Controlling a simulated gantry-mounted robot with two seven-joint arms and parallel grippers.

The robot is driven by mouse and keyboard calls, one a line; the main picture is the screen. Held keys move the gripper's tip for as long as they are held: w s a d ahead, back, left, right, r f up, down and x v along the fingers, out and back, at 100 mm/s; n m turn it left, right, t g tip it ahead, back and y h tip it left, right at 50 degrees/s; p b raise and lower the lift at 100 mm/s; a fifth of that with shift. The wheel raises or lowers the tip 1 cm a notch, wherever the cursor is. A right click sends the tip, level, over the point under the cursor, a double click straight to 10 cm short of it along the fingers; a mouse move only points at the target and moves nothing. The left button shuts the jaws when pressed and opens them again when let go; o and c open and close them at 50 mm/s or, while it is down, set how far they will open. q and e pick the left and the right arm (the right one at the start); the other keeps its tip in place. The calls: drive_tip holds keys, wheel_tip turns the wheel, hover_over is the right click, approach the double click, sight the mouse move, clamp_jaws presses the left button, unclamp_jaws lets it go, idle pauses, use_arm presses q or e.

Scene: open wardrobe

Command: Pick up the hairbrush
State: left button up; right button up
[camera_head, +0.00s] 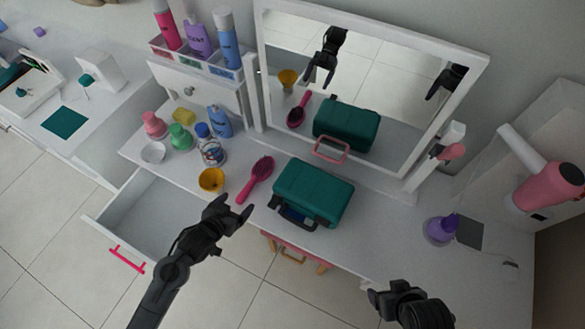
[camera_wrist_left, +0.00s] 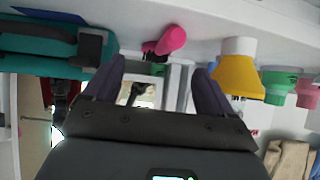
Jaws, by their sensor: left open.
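The pink hairbrush (camera_head: 258,175) lies on the white dressing table between a yellow cup and a teal case, its handle pointing toward the front edge.
The teal case (camera_head: 314,190) stands close right of the brush, the yellow cup (camera_head: 211,180) close left. An open drawer (camera_head: 140,215) juts out at left. A mirror (camera_head: 370,85) stands behind and reflects the brush. Bottles and jars crowd the back left.

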sight(253, 181)
use_arm(q)
drive_tip(key=shift+w+a+r+t+h+p, duration=0.15)
drive_tip(key=shift+w+a+r+h, duration=0.1)
drive_tip(key=shift+w, duration=0.2)
drive_tip(key=shift+w+a+r+t+h+p, duration=0.15)
drive_tip(key=shift+w+r, duration=0.05)
drive_tip(key=shift+w, duration=0.25)
drive_tip(key=x, duration=0.4)
drive_tip(key=b+x, duration=0.1)
drive_tip(key=x, duration=0.1)
drive_tip(key=shift+d+r, duration=0.25)
drive_tip(key=shift+r, duration=0.05)
drive_tip(key=shift+w+d+f, duration=0.2)
drive_tip(key=shift+w, duration=0.1)
drive_tip(key=b+x, duration=0.1)
drive_tip(key=x, duration=0.2)
drive_tip(key=shift+w+f, duration=0.3)
drive_tip(key=shift+f, duration=0.05)
drive_tip(key=shift+w+d+f+b, duration=0.25)
drive_tip(key=shift+w+b, duration=0.05)
drive_tip(key=shift+w, duration=0.2)
use_arm(e)
drive_tip(key=shift+s+a+f, duration=0.15)
drive_tip(key=shift+f, duration=0.65)
use_arm(q)
drive_tip(key=c, duration=1.1)
